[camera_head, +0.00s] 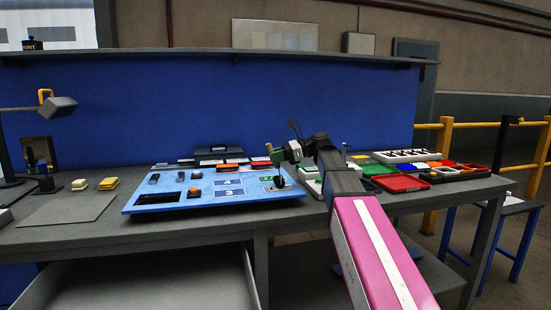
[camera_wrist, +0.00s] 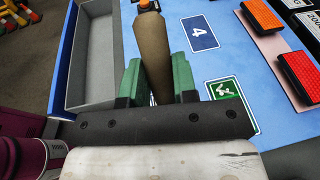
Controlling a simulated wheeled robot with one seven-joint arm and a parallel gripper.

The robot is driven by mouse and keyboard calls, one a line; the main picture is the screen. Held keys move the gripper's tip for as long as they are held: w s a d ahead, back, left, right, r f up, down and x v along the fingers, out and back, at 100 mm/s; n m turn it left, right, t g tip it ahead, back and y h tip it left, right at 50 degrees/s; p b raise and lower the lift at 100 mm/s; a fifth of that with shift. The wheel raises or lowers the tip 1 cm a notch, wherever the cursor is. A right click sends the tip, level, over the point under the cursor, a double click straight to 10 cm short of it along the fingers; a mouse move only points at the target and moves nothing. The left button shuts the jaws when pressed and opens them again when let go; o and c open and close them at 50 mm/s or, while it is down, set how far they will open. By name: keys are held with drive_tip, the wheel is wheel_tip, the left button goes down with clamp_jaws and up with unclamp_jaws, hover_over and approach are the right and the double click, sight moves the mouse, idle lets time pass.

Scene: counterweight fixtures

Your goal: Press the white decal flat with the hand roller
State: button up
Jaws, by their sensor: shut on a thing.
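My gripper (camera_wrist: 157,80) has green fingers closed on a tan cylindrical handle, which I take to be the hand roller (camera_wrist: 151,45). In the head view my gripper (camera_head: 278,156) is over the right end of the blue panel (camera_head: 225,207), with a dark part (camera_head: 281,183) below it at the panel. I cannot tell whether that part touches the panel.
Orange-red reflector blocks (camera_wrist: 263,16) lie beside the panel in the wrist view. Red trays (camera_head: 403,183) and a white rack (camera_head: 408,156) stand on the right of the bench. A grey mat (camera_head: 68,208) on the left is clear. An open drawer (camera_head: 140,280) is below.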

drive_tip(key=shift+r, duration=0.25)
drive_tip(key=shift+s+a, duration=0.1)
drive_tip(key=shift+a, duration=0.1)
drive_tip(key=shift+s+a, duration=0.2)
drive_tip(key=shift+a, duration=0.55)
drive_tip(key=shift+s+a, duration=0.2)
drive_tip(key=shift+a, duration=0.5)
drive_tip(key=shift+f, duration=0.55)
idle(1.0)
drive_tip(key=shift+r, duration=0.1)
drive_tip(key=shift+r, duration=3.45)
